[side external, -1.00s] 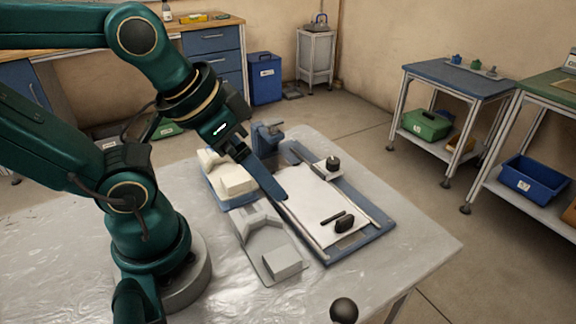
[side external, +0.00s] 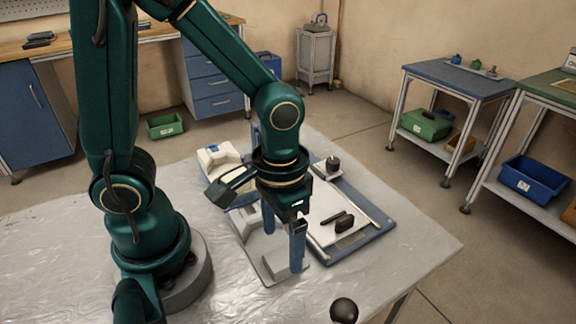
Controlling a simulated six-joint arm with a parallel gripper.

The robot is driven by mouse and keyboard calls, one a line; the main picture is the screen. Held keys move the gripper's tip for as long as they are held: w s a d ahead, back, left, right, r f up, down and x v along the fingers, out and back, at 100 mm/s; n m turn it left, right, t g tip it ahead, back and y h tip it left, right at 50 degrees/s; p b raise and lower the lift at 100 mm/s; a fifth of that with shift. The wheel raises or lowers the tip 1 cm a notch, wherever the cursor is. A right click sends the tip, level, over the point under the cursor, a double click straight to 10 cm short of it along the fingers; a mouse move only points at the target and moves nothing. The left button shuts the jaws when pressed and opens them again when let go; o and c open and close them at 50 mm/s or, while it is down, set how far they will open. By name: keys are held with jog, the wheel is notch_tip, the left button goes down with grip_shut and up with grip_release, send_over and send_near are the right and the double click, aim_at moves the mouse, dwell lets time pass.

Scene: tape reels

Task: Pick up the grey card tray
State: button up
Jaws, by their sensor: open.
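The grey card tray (side external: 256,258) lies on the table in front of my arm, a flat grey plate with a raised part at its far end and a block at its near end. My gripper (side external: 298,262) points down with blue fingers at the tray's right side, close to the near block. The fingers are open, seen nearly edge-on, and hold nothing that I can see. Whether they touch the tray cannot be told. My wrist and fingers hide part of the tray.
A blue-framed board (side external: 372,238) with a white sheet lies right of the tray, bearing a black item (side external: 345,226) and a black knob (side external: 332,164). A cream-coloured device (side external: 215,156) stands behind the tray. A dark ball (side external: 344,310) is at the front edge. The table's left side is clear.

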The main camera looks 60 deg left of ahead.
aim_at(282, 256)
jog(key=shift+f, duration=1.95)
grip_shut()
jog(key=shift+r, duration=0.1)
